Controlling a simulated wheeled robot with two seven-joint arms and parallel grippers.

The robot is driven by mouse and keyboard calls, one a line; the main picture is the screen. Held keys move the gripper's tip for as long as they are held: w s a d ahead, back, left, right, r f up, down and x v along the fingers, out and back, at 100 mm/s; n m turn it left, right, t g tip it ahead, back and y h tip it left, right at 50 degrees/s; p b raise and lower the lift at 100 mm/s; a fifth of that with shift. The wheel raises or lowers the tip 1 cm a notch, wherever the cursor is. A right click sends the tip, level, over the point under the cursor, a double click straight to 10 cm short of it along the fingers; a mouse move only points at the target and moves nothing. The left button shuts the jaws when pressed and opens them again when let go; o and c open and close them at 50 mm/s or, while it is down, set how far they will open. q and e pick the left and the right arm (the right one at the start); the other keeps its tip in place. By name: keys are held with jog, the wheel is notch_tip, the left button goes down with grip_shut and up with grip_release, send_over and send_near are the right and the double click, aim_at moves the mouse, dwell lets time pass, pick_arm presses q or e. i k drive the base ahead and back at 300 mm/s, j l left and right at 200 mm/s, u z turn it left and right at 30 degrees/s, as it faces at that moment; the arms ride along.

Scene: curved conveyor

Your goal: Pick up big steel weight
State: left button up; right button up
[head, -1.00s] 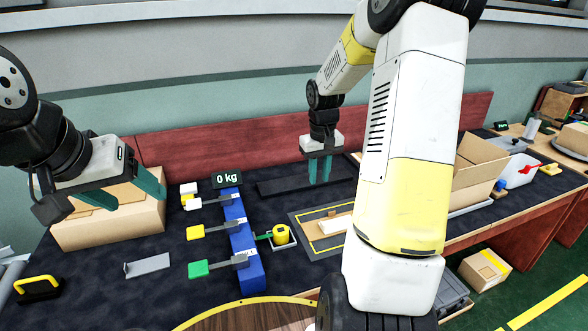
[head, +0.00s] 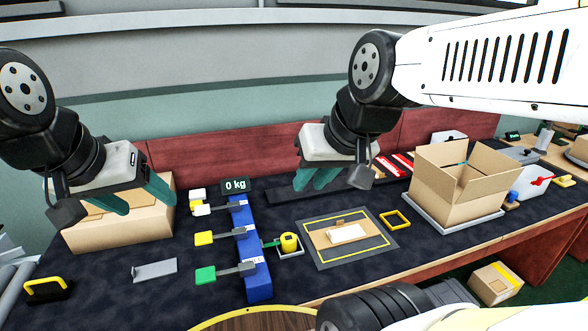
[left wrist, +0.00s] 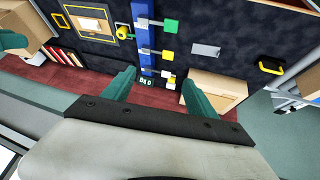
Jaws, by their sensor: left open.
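No object is plainly marked as the big steel weight. A grey metal-looking piece (head: 154,269) lies flat on the dark table at the left front, also in the left wrist view (left wrist: 206,50). A black block with a yellow handle (head: 48,290) stands left of it, also in the left wrist view (left wrist: 270,67). I cannot tell whether either is the weight. My right gripper (head: 316,180) is open and empty above the back of the table.
Dark table around the grey piece is clear.

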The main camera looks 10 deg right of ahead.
aim_at(60, 290)
jog(key=u, duration=1.6)
jog(key=i+j, duration=0.45)
jog(key=i, duration=0.15)
jog(key=j+u, duration=0.05)
